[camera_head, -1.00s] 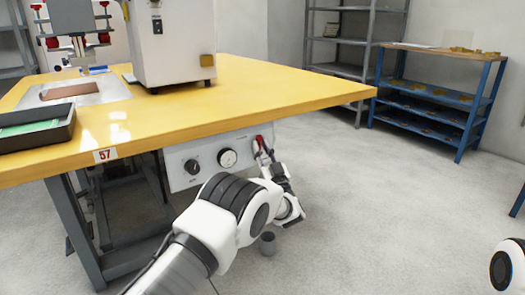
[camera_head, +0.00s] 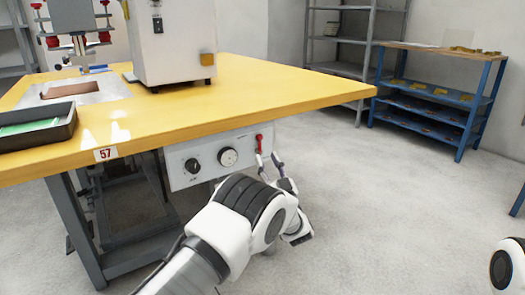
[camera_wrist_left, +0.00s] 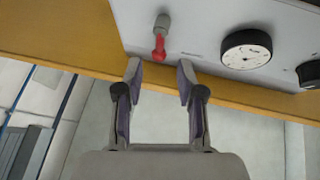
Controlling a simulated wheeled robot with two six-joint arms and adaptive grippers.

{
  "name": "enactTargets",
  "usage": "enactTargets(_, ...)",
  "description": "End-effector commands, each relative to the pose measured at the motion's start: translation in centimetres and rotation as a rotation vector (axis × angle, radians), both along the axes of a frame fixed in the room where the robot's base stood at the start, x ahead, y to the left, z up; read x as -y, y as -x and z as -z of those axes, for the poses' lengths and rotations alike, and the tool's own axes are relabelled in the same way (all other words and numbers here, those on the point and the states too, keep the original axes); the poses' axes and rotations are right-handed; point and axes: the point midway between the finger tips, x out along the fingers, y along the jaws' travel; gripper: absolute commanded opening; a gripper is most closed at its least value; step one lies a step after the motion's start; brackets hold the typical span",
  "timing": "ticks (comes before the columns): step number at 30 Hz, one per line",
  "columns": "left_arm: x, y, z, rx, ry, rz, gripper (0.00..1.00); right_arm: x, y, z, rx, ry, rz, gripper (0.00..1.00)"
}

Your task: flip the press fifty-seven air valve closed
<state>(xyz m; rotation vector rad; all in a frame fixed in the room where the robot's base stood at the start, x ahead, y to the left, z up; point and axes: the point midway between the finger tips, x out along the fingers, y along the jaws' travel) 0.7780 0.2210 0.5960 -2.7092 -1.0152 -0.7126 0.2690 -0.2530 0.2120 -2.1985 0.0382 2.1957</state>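The air valve is a red lever (camera_head: 259,143) on the right end of the white control panel (camera_head: 212,160) under the table marked 57. In the left wrist view the red lever (camera_wrist_left: 159,48) sits on a grey fitting and points toward the yellow table edge, which is upward in the head view. My left gripper (camera_head: 269,157) is open and empty, just below and right of the lever. In the left wrist view its fingertips (camera_wrist_left: 160,68) are spread, with the lever beyond the gap, apparently untouched. My right gripper is out of view.
A round gauge (camera_head: 228,157) and a black knob (camera_head: 192,166) sit left of the lever. The yellow tabletop (camera_head: 250,90) overhangs the panel. A black tray (camera_head: 66,127) and a white machine (camera_head: 172,45) stand on it. Floor to the right is clear, up to a blue shelf (camera_head: 432,100).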

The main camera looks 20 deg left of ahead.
Motion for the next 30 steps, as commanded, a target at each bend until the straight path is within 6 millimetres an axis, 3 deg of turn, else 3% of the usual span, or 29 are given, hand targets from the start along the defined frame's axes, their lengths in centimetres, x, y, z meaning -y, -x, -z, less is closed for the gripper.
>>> enactTargets(3, 1.9, 2.1, 1.6, -0.003, -0.003, 0.003, 0.38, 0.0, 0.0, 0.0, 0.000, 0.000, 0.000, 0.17)
enactTargets(9, 3.6, 4.2, 3.1, 0.000, 0.000, 0.000, 0.38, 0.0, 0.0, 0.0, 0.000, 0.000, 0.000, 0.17)
enactTargets(20, 3.7, 4.5, 3.1, -0.003, 0.000, -0.002, 0.38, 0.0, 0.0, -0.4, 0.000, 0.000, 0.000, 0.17)
enactTargets(23, 1.1, 4.5, 3.3, -0.027, 0.009, -0.044, 0.38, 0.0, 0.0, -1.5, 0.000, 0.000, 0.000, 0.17)
enactTargets(25, -2.1, 5.5, 5.0, -0.106, -0.008, -0.081, 0.38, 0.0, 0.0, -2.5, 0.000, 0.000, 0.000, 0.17)
enactTargets(26, -3.6, 6.1, 6.2, -0.168, -0.022, -0.084, 0.38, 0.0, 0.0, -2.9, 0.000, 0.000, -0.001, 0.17)
enactTargets(30, -8.8, 10.8, 15.7, -0.572, -0.006, 0.024, 0.38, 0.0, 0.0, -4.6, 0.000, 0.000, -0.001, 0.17)
